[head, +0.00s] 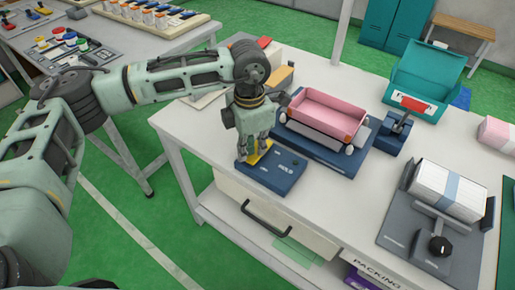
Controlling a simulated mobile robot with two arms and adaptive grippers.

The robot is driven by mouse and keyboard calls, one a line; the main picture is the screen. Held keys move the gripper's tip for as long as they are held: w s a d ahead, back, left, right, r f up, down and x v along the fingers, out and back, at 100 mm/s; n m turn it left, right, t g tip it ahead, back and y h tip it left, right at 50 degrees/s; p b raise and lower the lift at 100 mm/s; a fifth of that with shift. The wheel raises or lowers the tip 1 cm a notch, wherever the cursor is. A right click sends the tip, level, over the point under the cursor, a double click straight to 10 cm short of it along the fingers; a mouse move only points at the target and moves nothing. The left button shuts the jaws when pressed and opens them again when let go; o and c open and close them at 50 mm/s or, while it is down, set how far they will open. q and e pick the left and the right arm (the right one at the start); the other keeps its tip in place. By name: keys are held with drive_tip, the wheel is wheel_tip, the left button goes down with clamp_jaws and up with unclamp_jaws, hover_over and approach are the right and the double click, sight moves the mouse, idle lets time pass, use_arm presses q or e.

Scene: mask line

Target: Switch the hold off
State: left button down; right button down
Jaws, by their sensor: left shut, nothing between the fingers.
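The hold switch is on a dark blue box (275,172) with "HOLD" lettering, near the front left corner of the white table. A yellow piece (258,152), apparently the switch's lever or plate, shows at the box's left end. My left gripper (255,158) points down over this yellow piece, its fingers shut and empty. The fingers hide part of the yellow piece. I cannot tell whether they touch it. The switch's position is hard to read. My right gripper is not in view.
A pink tray (326,113) sits on a blue-grey base just behind the box. A lever unit (398,130), a teal bin (428,80) and a press holding white masks (447,190) stand to the right. Bare table (345,205) lies right of the box.

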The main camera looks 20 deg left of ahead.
use_arm(q)
drive_tip(key=shift+s+f, duration=0.1)
drive_tip(key=shift+f, duration=0.05)
drive_tip(key=shift+r+p, duration=0.45)
drive_tip(key=shift+r, duration=0.35)
drive_tip(key=shift+r+p, duration=1.25)
drive_tip(key=shift+r, duration=1.5)
